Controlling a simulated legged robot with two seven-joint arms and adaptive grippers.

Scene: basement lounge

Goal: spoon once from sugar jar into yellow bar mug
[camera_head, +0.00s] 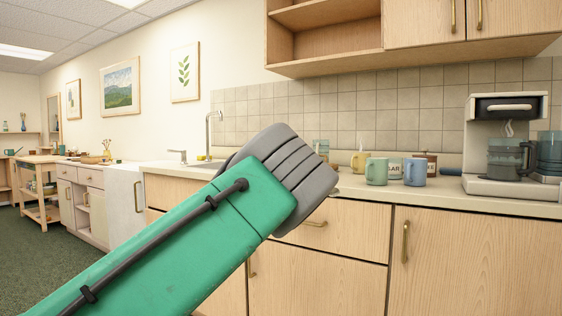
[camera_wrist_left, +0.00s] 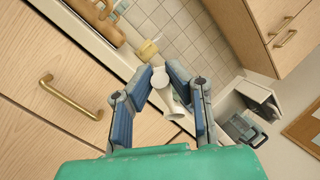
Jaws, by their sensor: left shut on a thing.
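The yellow mug (camera_head: 359,161) stands on the counter in the head view, with a thin pale stick rising from it. It appears to be the yellow thing (camera_wrist_left: 147,49) beyond my fingertips in the left wrist view. A jar whose label reads "AR" (camera_head: 395,169), likely the sugar jar, stands partly hidden between a green mug (camera_head: 376,172) and a blue mug (camera_head: 414,173). My right gripper is out of view.
A brown jar (camera_head: 429,159) stands behind the blue mug. A coffee maker (camera_head: 505,150) with a carafe stands to the right. A glass (camera_head: 321,149) and a sink faucet (camera_head: 213,130) are to the left. Wall cabinets (camera_head: 430,22) hang above the counter.

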